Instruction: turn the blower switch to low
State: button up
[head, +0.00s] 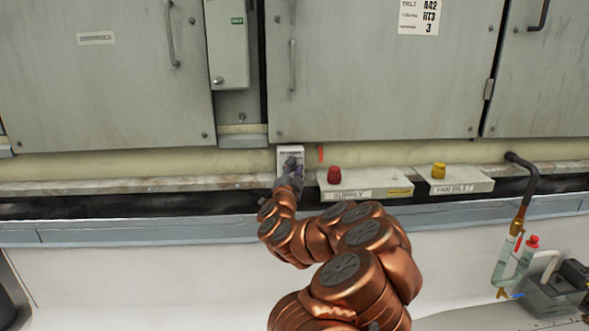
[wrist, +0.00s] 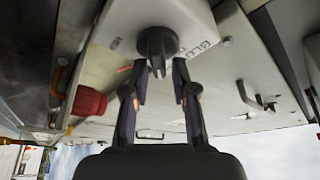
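The blower switch is a dark grey knob (wrist: 157,44) with a protruding grip bar on a pale box (wrist: 185,14), partly lettered "BLO" in the wrist view. In the head view the white box (head: 290,151) stands on the ledge below the cabinet doors, and my gripper covers the knob. My gripper (wrist: 160,72) is at the knob, with one fingertip on each side of the grip bar's end. Gaps show between the bar and both fingers, so it is open and not clamped. The setting marks are too small to read.
Right of the switch is a pale box with a red knob (head: 334,174), which also shows in the wrist view (wrist: 90,102). Further right is a box with a yellow knob (head: 438,170). A pipe (head: 525,185) bends down at the right. Cabinet doors (head: 380,70) rise behind.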

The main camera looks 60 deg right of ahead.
jog(key=shift+o, duration=0.6)
jog(key=v, duration=0.7)
jog(key=shift+w, duration=0.15)
jog(key=shift+s+a+f, duration=0.1)
jog(key=shift+s+a, duration=0.1)
jog(key=shift+s, duration=0.05)
dwell(0.4)
dwell(0.5)
